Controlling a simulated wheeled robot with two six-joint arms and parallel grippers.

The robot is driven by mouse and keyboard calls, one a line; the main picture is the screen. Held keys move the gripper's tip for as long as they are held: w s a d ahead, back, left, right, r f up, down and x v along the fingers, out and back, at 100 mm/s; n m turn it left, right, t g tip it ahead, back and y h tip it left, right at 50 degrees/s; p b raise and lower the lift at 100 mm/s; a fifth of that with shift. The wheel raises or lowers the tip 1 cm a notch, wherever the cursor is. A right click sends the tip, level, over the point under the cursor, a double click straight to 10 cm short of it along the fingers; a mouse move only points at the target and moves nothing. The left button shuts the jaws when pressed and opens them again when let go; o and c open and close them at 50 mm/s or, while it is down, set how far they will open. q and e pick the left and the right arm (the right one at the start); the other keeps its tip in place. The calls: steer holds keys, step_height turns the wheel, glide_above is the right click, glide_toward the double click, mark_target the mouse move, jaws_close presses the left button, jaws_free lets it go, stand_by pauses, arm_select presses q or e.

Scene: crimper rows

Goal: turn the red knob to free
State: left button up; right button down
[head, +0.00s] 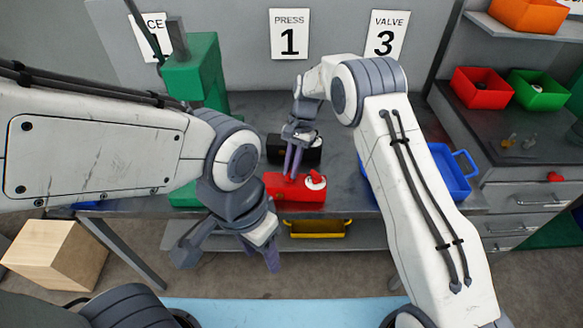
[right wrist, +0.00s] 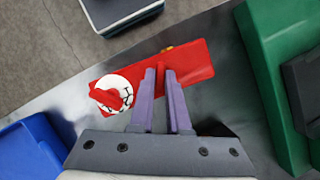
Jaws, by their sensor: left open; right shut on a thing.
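The red knob (head: 315,176) sits on a white dial at the right end of a red block (head: 296,197) near the bench's front edge. In the right wrist view the knob (right wrist: 106,96) shows on the white dial (right wrist: 123,79) with dark marks too small to read. My right gripper (head: 292,172) is over the block, beside the knob and apart from it. In the right wrist view its fingers (right wrist: 162,76) are shut on a narrow red raised part of the block (right wrist: 195,62). My left gripper (head: 229,258) is open and empty, low in front of the bench.
A black box (head: 295,150) stands behind the block. A green press (head: 200,80) is at left, and a blue bin (head: 455,170) is at right behind my right arm. A yellow tray (head: 317,229) is on the lower shelf. A wooden box (head: 57,257) is on the floor.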

steer(key=n+h, duration=0.1)
steer(key=n, duration=0.4)
steer(key=shift+a+g+h, duration=0.15)
steer(key=shift+g+h, duration=0.15)
steer(key=shift+h, duration=0.1)
steer(key=shift+r, duration=0.1)
steer(key=c, duration=0.9)
jaws_free()
steer(key=b+v, duration=0.2)
steer(key=v, duration=0.3)
steer(key=shift+w+r, duration=0.2)
steer(key=shift+w, duration=0.05)
steer(key=shift+p+v, duration=1.15)
steer(key=shift+v, duration=1.3)
